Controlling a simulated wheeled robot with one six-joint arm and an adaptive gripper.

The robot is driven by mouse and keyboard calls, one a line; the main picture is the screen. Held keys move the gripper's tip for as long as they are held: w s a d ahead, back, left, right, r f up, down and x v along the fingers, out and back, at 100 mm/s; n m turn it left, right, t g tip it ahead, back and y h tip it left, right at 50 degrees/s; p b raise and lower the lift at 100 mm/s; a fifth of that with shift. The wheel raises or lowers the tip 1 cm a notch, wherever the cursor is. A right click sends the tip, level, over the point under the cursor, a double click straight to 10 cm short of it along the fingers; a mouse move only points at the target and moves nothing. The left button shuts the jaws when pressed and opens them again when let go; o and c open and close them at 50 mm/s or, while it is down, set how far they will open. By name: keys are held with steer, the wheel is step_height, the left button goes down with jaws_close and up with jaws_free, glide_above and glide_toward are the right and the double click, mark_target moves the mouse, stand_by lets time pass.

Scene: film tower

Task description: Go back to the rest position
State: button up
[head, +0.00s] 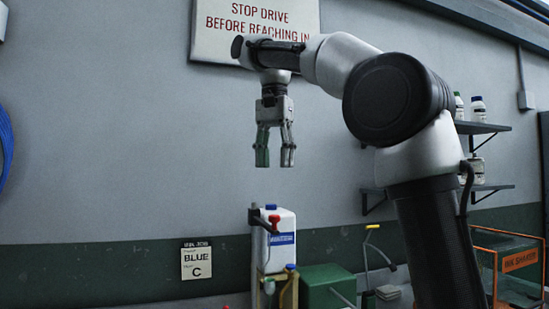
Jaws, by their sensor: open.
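My gripper (275,160) hangs from my arm near the middle of the head view, fingers pointing down. Its two fingers are apart, with nothing visible between them. One finger looks green and the other grey. It is in the air in front of the grey wall, and in the picture it lies above a white container with a blue label (282,250). My arm reaches up from the lower right and bends over to the left.
A sign reading "STOP DRIVE" (228,22) is on the wall behind my arm. Shelves with bottles (478,108) are at the right. Below stand a green box (322,284), an orange-framed "INK SHAKER" (520,259) and a "BLUE C" card (196,260). Open air surrounds the gripper.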

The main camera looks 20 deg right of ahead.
steer(key=s+d+f+n+t, duration=0.1)
steer(key=s+d+f+n, duration=0.2)
steer(key=f, duration=0.7)
steer(key=s+d+f+n+t, duration=0.2)
steer(key=s+d+f+n, duration=0.1)
steer(key=s+d+f, duration=0.4)
steer(key=s+d+f+n+t, duration=0.1)
steer(key=s+d+f+n, duration=0.2)
steer(key=s+f, duration=0.7)
step_height(320, 180, down, 3)
steer(key=shift+s+d+f, duration=0.1)
steer(key=shift+s+d, duration=0.25)
steer(key=shift+d, duration=0.6)
